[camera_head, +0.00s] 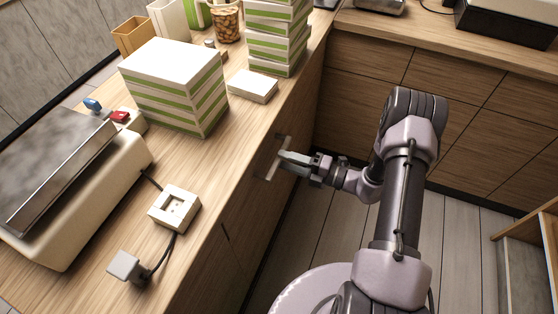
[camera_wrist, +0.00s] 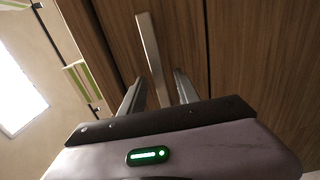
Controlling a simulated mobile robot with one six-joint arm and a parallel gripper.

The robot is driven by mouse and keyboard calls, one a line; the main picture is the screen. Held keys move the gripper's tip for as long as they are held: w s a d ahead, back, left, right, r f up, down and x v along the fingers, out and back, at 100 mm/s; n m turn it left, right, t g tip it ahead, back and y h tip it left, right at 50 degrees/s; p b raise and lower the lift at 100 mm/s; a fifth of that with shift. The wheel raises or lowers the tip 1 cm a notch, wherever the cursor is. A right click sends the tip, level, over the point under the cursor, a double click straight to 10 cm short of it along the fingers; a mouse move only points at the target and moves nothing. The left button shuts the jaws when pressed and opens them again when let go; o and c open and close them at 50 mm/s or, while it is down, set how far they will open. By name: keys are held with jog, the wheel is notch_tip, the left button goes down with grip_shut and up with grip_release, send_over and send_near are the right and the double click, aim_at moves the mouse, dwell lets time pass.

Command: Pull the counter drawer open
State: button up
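The counter drawer has a wooden front (camera_wrist: 182,35) with a pale metal bar handle (camera_wrist: 150,50). In the head view, the handle (camera_head: 270,165) stands on the counter's side, below the top edge. The drawer front looks flush with the panels around it. My gripper (camera_head: 286,161) reaches the handle from the right. In the wrist view, my gripper (camera_wrist: 159,90) has its two fingers apart, one on each side of the handle's near end, with gaps visible. Whether the fingertips touch the drawer front is hidden.
On the counter top (camera_head: 255,118) stand striped box stacks (camera_head: 175,85), a white box (camera_head: 253,86), a jar (camera_head: 227,22), a grey-topped machine (camera_head: 75,185) and a socket block (camera_head: 175,208). Another cabinet run (camera_head: 350,95) closes off the back. Floor (camera_head: 325,225) is clear beside the drawer.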

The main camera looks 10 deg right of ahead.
jog(key=shift+x, duration=1.3)
jog(key=shift+c, duration=0.5)
grip_shut()
